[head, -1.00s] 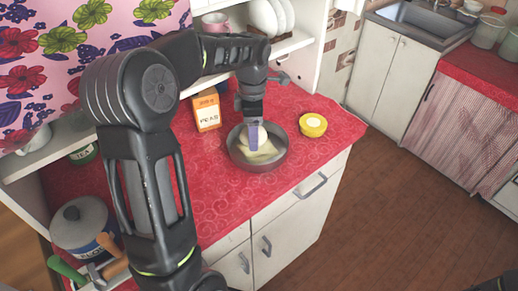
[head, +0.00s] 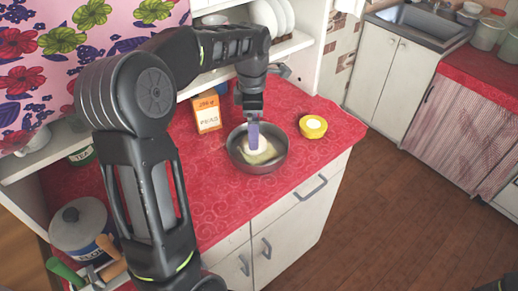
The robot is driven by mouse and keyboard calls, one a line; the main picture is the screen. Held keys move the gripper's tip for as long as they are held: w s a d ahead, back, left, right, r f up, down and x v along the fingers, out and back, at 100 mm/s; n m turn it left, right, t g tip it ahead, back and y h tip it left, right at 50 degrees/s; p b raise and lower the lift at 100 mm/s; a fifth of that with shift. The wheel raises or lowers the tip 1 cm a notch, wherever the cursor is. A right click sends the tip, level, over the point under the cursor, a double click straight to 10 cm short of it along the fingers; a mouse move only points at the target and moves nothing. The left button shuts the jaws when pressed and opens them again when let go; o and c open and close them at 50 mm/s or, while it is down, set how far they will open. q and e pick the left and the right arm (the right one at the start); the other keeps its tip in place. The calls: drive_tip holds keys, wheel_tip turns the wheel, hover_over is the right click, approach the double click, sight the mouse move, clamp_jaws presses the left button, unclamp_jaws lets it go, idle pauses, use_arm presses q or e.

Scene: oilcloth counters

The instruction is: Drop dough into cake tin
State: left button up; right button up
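The round grey cake tin (head: 274,164) stands on the red oilcloth counter near its front right. The pale dough (head: 260,152) lies inside the tin. My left gripper (head: 254,138) points down over the tin, and its purple-grey fingers reach to the dough. The finger seen from here hides the other, so I cannot see whether they are apart or closed on the dough. My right gripper is not in view; only a dark bit of something shows at the bottom right corner.
An orange box of peas (head: 208,114) stands behind the tin to the left. A yellow round container (head: 313,127) stands to its right. A lidded pot (head: 80,228) and utensils are at the left end. The counter (head: 215,195) in front is clear.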

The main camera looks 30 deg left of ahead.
use_arm(q)
wheel_tip(320, 180, up, 5)
drive_tip(key=shift+r, duration=0.2)
idle(0.9)
